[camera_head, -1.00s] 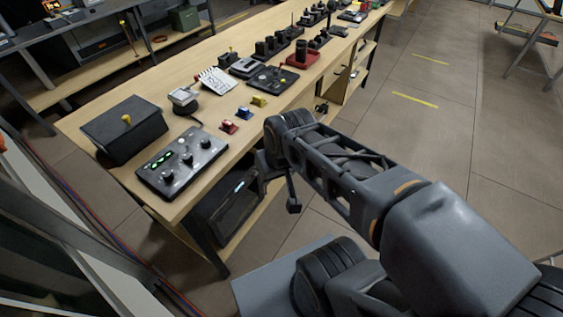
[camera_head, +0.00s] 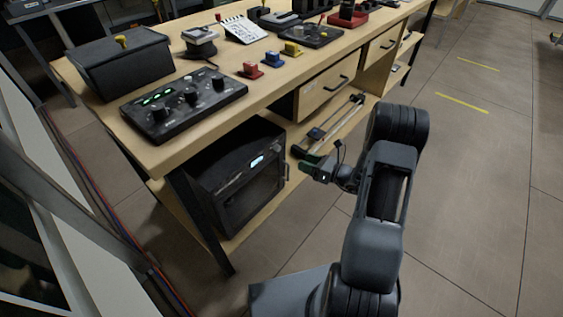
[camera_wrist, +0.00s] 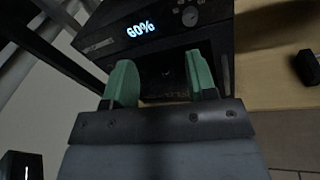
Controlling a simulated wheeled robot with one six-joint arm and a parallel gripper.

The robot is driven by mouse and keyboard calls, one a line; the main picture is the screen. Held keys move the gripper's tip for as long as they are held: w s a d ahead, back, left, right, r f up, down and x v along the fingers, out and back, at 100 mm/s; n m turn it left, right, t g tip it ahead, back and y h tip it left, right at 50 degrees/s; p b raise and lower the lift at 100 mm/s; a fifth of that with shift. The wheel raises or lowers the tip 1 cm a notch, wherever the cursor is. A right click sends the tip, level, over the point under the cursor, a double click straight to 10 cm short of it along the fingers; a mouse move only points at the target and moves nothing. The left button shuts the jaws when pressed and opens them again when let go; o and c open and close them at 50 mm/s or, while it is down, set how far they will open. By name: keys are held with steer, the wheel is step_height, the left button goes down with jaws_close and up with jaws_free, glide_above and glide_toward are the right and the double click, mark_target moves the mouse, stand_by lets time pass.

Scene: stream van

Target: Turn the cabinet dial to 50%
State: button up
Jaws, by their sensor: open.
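The black cabinet (camera_head: 228,190) stands on the lower shelf of the wooden bench, its lit display facing out. In the wrist view the cabinet (camera_wrist: 100,22) fills the top, and its display (camera_wrist: 141,29) reads 60%. A small round grey dial (camera_wrist: 190,16) is right of the display; its pointer is too small to read. My gripper (camera_head: 312,167) is to the right of the cabinet in the head view, apart from it. In the wrist view my gripper (camera_wrist: 161,80) has its two green fingers apart with nothing between them, below the display and dial.
A control panel with knobs (camera_head: 182,102) and a dark box with a yellow knob (camera_head: 122,65) sit on the bench top above. Drawers (camera_head: 325,90) are under the top at right. A bench leg (camera_head: 203,225) stands left of the cabinet. The floor at right is clear.

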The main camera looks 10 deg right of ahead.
mark_target(280, 149)
step_height(280, 149, down, 4)
steer(key=w+d+m+t+h+b, duration=0.1)
steer(key=w+d+m+t, duration=0.1)
steer(key=m, duration=0.1)
steer(key=b+x, duration=0.2)
steer(key=x, duration=1)
steer(key=shift+a+r+b, duration=0.15)
steer(key=shift+a+b, duration=0.15)
steer(key=shift+b, duration=0.05)
steer(key=shift+c, duration=0.2)
steer(key=shift+n, duration=0.3)
steer(key=c, duration=0.9)
